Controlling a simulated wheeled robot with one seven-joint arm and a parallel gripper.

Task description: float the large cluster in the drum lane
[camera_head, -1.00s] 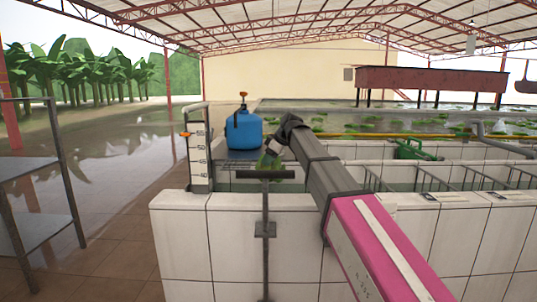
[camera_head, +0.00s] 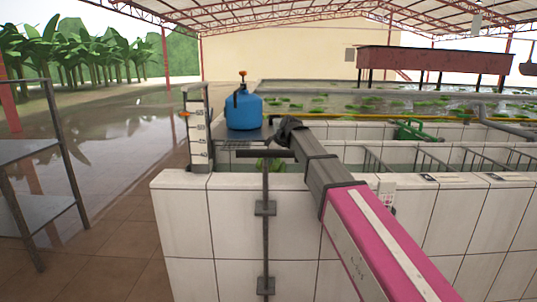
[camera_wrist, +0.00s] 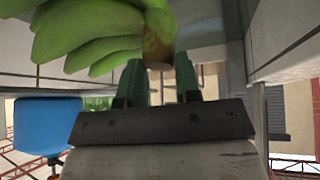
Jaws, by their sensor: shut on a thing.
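The large cluster of green bananas (camera_wrist: 95,35) fills the upper left of the wrist view, with its brownish cut crown (camera_wrist: 159,42) at the jaws. My gripper (camera_wrist: 159,66) is shut on that crown. In the head view the cluster (camera_head: 272,163) shows as a small green patch below my wrist, partly hidden by a dark T-shaped bar. It hangs inside the near end of the white-tiled tank lane (camera_head: 345,170). Whether it touches the water is hidden. A blue drum (camera_head: 243,110) with an orange cap stands just behind, to the left.
The T-shaped bar (camera_head: 265,208) stands before the near tiled wall (camera_head: 235,230). A marked gauge post (camera_head: 198,130) rises at the left corner. A shelf rack (camera_head: 40,150) stands at far left.

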